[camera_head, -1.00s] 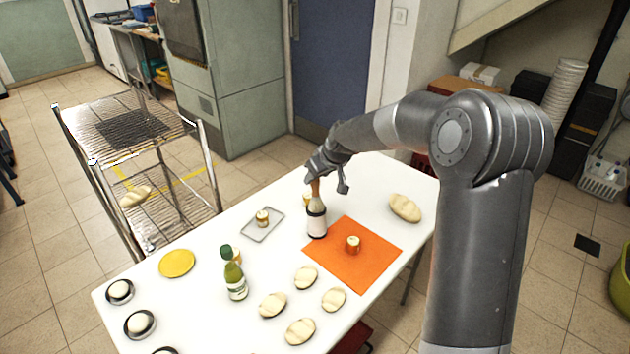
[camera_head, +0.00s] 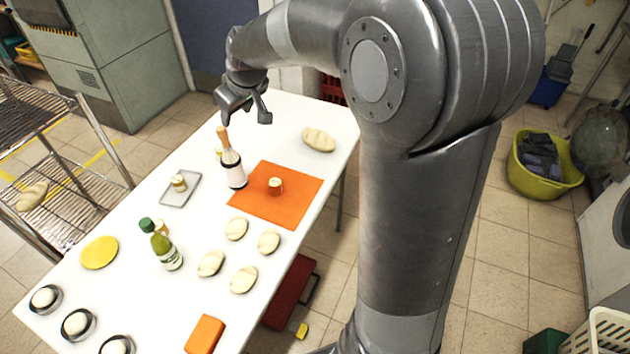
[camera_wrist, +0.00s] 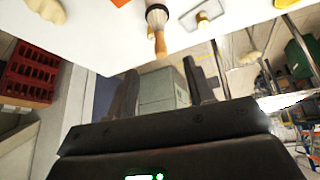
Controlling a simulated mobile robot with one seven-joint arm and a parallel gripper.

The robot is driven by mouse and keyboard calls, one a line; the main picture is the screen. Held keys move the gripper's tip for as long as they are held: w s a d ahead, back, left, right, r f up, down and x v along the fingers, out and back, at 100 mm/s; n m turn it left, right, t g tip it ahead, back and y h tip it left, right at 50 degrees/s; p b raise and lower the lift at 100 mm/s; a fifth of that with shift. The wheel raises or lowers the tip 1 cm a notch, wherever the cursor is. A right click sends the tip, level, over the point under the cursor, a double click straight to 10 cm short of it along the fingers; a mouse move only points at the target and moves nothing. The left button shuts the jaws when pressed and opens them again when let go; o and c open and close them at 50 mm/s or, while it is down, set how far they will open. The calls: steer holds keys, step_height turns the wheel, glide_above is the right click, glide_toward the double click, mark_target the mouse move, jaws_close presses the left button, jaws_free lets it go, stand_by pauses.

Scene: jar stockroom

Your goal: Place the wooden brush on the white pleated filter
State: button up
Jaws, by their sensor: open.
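A tall upright item with a wooden handle (camera_head: 223,137), pale body and dark band stands on the table beside the orange mat; it looks like the wooden brush, though a bottle is possible. Its handle points toward my wrist camera (camera_wrist: 160,43). My gripper (camera_head: 250,114) is open and empty, above the table's far end, behind and slightly right of the handle and apart from it. I cannot pick out the white pleated filter for sure. White rounded pieces in dark rings, one of them here (camera_head: 77,323), sit at the table's near left corner.
An orange mat (camera_head: 298,200) carries a small jar (camera_head: 276,186). A grey tray (camera_head: 194,193) holds another jar. A green bottle (camera_head: 163,248), yellow disc (camera_head: 99,252), orange block (camera_head: 205,335) and several pale loaves stand around. A wire rack (camera_head: 75,180) is at left.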

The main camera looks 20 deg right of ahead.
steer(key=s+d+r+m+h, duration=0.1)
steer(key=s+d+m, duration=0.2)
steer(key=s, duration=1.3)
steer(key=s+d+r+m+h, duration=0.1)
steer(key=s+d, duration=0.4)
steer(key=s, duration=1)
steer(key=shift+s+d+r+m, duration=0.15)
steer(key=shift+s+r+m, duration=0.35)
steer(key=shift+m, duration=0.5)
